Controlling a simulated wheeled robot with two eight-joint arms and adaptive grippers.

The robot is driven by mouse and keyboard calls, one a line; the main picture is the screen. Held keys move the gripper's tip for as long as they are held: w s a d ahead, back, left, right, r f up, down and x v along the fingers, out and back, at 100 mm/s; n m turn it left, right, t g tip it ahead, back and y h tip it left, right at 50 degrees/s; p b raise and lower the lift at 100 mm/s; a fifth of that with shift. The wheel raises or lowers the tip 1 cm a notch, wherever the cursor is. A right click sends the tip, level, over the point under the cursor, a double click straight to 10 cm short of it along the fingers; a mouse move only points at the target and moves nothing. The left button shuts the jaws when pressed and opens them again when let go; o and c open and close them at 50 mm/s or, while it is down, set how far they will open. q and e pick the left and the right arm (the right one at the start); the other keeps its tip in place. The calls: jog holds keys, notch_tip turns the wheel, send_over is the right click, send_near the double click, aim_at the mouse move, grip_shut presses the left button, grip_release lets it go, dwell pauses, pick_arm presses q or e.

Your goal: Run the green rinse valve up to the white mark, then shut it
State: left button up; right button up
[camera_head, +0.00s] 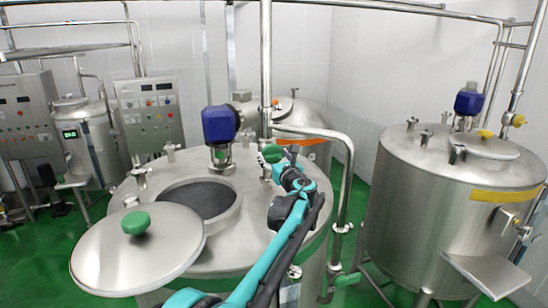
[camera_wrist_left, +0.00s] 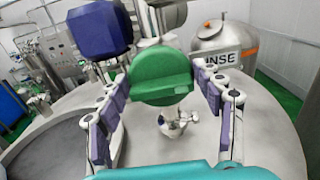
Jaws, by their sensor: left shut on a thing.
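The green rinse valve (camera_head: 272,153) stands on the lid of the middle steel tank, beside the blue motor. In the left wrist view its rounded green handle (camera_wrist_left: 160,74) sits between the purple finger pads, above a small steel fitting. My left gripper (camera_head: 281,162) reaches over the tank top from the front and is shut on this handle. The fingers hide part of the valve in the head view. I cannot make out the white mark in either view. My right gripper is not in view.
The middle tank (camera_head: 255,205) has an open round hatch (camera_head: 203,200), with a lid with a green knob (camera_head: 137,240) at its left. A blue motor (camera_head: 219,124) and a vertical pipe (camera_head: 266,65) stand close to the valve. Another steel tank (camera_head: 440,205) stands at right.

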pick_arm(q)
jog(key=shift+a+n, duration=0.1)
jog(key=shift+n, duration=0.2)
jog(key=n+b, duration=0.2)
jog(key=n, duration=0.2)
jog(key=n+b, duration=0.1)
jog(key=n, duration=0.4)
jog(key=shift+a+n, duration=0.15)
jog(key=shift+n, duration=0.25)
dwell(0.3)
jog(key=o, duration=1)
jog(key=shift+c, duration=0.2)
jog(key=shift+w+f, duration=0.1)
